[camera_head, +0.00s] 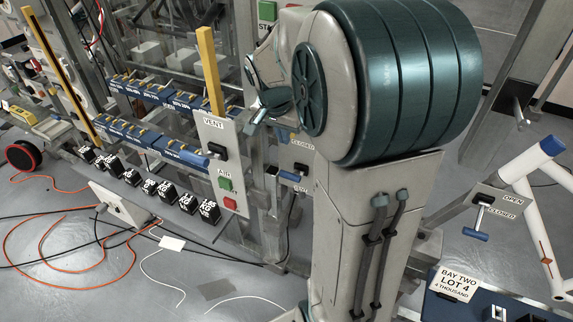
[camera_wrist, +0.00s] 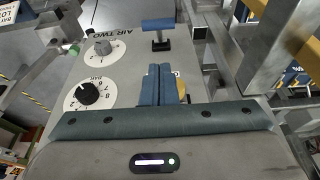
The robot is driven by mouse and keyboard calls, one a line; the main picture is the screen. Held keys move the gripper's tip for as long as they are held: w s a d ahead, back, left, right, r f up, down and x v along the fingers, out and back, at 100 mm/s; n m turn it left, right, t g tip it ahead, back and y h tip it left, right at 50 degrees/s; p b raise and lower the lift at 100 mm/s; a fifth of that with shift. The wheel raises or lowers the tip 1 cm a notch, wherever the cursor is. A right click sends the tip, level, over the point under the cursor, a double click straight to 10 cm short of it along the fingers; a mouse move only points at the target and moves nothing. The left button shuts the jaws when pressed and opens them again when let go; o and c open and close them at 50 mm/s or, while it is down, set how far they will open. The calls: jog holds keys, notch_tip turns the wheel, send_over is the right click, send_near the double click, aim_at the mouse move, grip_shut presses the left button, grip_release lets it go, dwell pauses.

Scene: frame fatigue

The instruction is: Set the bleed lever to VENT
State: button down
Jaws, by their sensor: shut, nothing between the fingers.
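A blue-handled lever (camera_wrist: 158,25) on a dark stem stands beyond the fingertips there. I cannot tell whether it is the VENT lever. In the head view my gripper does not clearly show; my arm covers much of the middle.
Another blue-handled lever (camera_head: 476,234) stands at right by OPEN and CLOSED labels. Metal posts (camera_wrist: 280,45) rise at right in the wrist view.

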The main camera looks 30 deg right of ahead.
jog(key=p, duration=0.2)
send_over(289, 174)
jog(key=f, duration=1.2)
jog(key=shift+s+a, duration=0.25)
jog(key=shift+f, duration=0.8)
jog(key=shift+a+f+b, duration=0.1)
jog(key=shift+f+b, duration=0.1)
jog(key=shift+b, duration=0.55)
jog(key=shift+f+b, duration=0.15)
jog(key=shift+b, duration=0.35)
jog(key=shift+s+b, duration=0.1)
jog(key=shift+b, duration=0.3)
jog(key=shift+h+b, duration=0.3)
jog(key=shift+b, duration=0.05)
